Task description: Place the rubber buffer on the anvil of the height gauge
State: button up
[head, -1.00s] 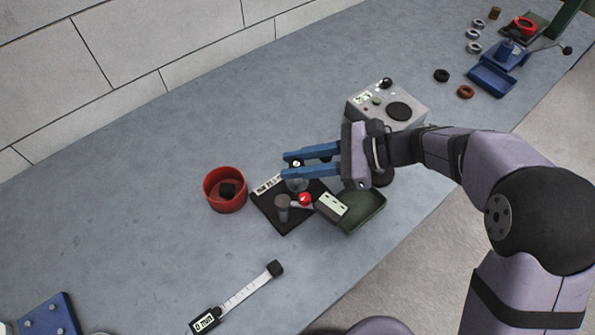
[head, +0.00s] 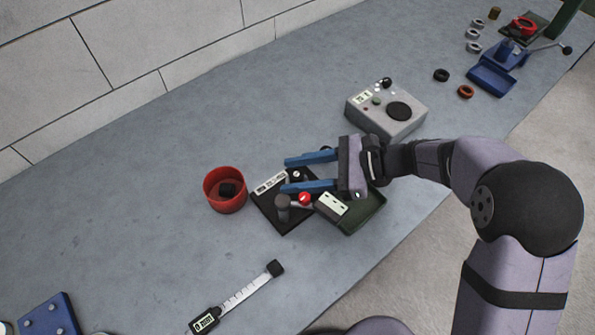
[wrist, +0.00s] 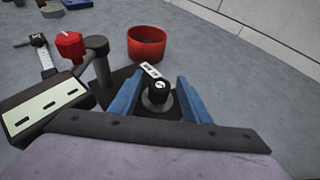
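In the wrist view the buffer (wrist: 158,85) appears upright on the grey round anvil (wrist: 156,105) of the height gauge. The height gauge (head: 270,211) has a black base, a grey post and a red knob (head: 305,198). My gripper (head: 286,175) is open, with one blue finger on each side of the buffer. In the wrist view my gripper (wrist: 160,77) shows gaps on both sides of it. My near finger partly hides the anvil in the head view.
A red bowl (head: 211,202) holding a black piece stands left of the gauge. A green tray (head: 372,217) lies to its right, and a grey tester box (head: 405,126) behind. A digital caliper-like tool (head: 240,296) lies in front.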

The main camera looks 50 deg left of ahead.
jog(key=shift+r, duration=0.15)
jog(key=b+v, duration=0.1)
jog(key=v, duration=1)
jog(key=shift+w+d, duration=0.1)
jog(key=shift+w, duration=0.05)
jog(key=shift+w+d+r, duration=0.15)
jog(key=shift+w+d, duration=0.05)
jog(key=shift+d, duration=0.1)
jog(key=d+r+n+t+h+p, duration=0.2)
jog(key=d+n+t+h+p, duration=0.4)
jog(key=d, duration=1.4)
jog(key=d+r+n+t+h+p, duration=0.1)
jog(key=d+n+t+h+p, duration=0.5)
jog(key=d, duration=1.3)
notch_tip(320, 180, down, 6)
jog(key=m+g+y+b, duration=0.2)
jog(key=m+b, duration=0.1)
jog(key=b, duration=0.1)
jog(key=shift+y, duration=0.3)
